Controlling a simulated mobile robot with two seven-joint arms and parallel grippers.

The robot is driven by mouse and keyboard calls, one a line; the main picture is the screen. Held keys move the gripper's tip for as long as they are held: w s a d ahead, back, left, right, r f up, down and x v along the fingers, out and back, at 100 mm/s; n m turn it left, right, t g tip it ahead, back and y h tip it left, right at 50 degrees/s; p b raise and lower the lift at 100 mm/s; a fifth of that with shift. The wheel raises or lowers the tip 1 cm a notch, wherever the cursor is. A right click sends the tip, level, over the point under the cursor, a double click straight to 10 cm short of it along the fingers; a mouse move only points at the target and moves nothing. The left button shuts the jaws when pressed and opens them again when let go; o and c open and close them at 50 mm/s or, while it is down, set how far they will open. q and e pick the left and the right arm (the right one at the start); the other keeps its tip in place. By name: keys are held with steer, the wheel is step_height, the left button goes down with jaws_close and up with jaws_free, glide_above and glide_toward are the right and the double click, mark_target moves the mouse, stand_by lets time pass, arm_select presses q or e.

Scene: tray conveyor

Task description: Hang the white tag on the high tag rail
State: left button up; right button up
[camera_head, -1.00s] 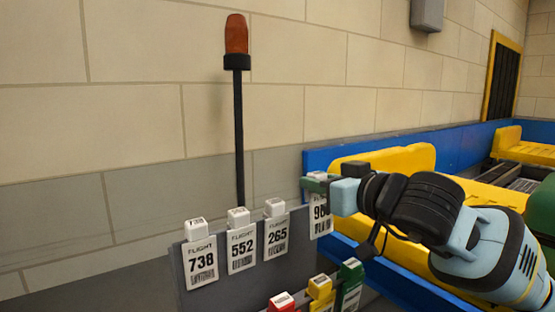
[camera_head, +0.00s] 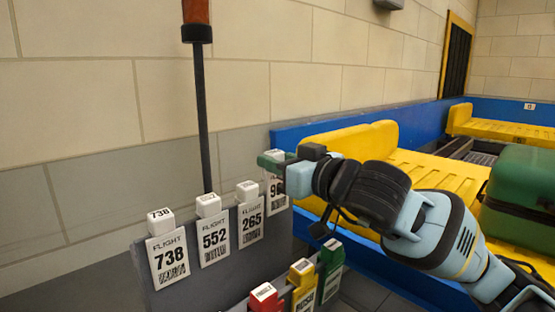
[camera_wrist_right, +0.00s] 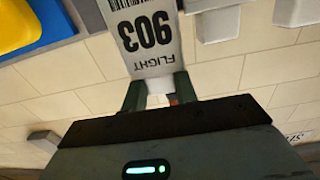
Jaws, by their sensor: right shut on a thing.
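My right gripper (camera_head: 284,162) is shut on the top of a white tag (camera_head: 276,191). The right wrist view shows this tag (camera_wrist_right: 150,38) upside down, printed FLIGHT 903, between the two fingertips (camera_wrist_right: 157,92). In the head view it is at the right end of the upper row, just right of the white 265 tag (camera_head: 250,222). White tags 552 (camera_head: 214,240) and 738 (camera_head: 169,260) hang farther left along the high edge of a grey rail panel (camera_head: 210,280). Whether the held tag touches the panel is hidden. My left gripper is not in view.
Red (camera_head: 264,298), yellow (camera_head: 302,280) and green (camera_head: 331,258) tags hang lower, below my right arm. A dark pole (camera_head: 204,120) rises behind the panel. A yellow conveyor (camera_head: 410,175) with a blue wall and a green case (camera_head: 525,185) are at right.

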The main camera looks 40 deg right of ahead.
steer(key=shift+f+b, duration=1.45)
steer(key=shift+f, duration=0.25)
steer(key=shift+f+b, duration=0.35)
steer(key=shift+b, duration=0.05)
steer(key=o, duration=1.1)
steer(key=shift+c, duration=0.2)
